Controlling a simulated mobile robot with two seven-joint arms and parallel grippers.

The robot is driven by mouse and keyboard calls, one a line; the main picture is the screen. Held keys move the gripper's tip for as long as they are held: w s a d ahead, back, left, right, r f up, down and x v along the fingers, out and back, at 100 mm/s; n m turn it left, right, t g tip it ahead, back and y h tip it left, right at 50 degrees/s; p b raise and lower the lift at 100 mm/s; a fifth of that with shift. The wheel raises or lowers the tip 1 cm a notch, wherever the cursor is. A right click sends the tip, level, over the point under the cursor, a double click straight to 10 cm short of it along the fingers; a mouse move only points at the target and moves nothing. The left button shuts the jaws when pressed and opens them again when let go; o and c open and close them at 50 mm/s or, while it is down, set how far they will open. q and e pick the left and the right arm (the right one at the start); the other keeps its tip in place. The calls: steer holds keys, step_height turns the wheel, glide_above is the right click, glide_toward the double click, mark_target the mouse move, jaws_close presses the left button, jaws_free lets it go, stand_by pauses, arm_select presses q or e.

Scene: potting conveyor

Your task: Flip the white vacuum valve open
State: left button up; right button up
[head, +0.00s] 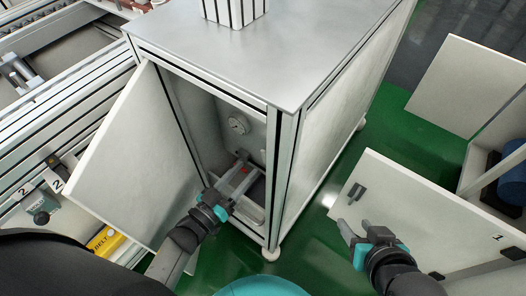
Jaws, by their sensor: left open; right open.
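The white cabinet (345,105) stands open, its door (130,165) swung out to the left. Inside, a round white gauge-like fitting (238,123) sits on the inner panel. A small red part (245,171) shows below it, by grey fittings. I cannot tell which part is the white vacuum valve; my gripper hides some of the interior. My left gripper (235,182) is open at the lower cabinet opening, just in front of the grey fittings; contact is unclear. My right gripper (353,226) is open and empty, right of the cabinet, in front of a separate white panel.
The cabinet's front post (284,180) stands close to the right of my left gripper. A white panel with a dark handle (356,193) is near my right gripper. A conveyor frame (60,130) fills the left. Green floor (325,180) is clear between cabinet and panel.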

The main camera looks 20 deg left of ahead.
mark_target(262, 152)
arm_select(q)
steer(key=x, duration=0.2)
steer(key=shift+w+d+b, duration=0.15)
steer(key=shift+w+b, duration=0.2)
steer(key=shift+b, duration=0.05)
steer(key=shift+b+x, duration=0.45)
steer(key=shift+x, duration=0.7)
steer(key=shift+b+x, duration=0.35)
steer(key=shift+x, duration=0.7)
steer(key=shift+w+d+b, duration=0.25)
steer(key=shift+w+b, duration=0.05)
steer(key=shift+w, duration=0.4)
arm_select(e)
steer(key=w+a+r+t+y, duration=0.1)
steer(key=w+a+t+y, duration=0.1)
steer(key=a+t, duration=0.3)
steer(key=shift+a+r+y, duration=0.3)
steer(key=shift+a+y, duration=0.05)
steer(key=shift+y, duration=0.15)
arm_select(q)
jaws_close()
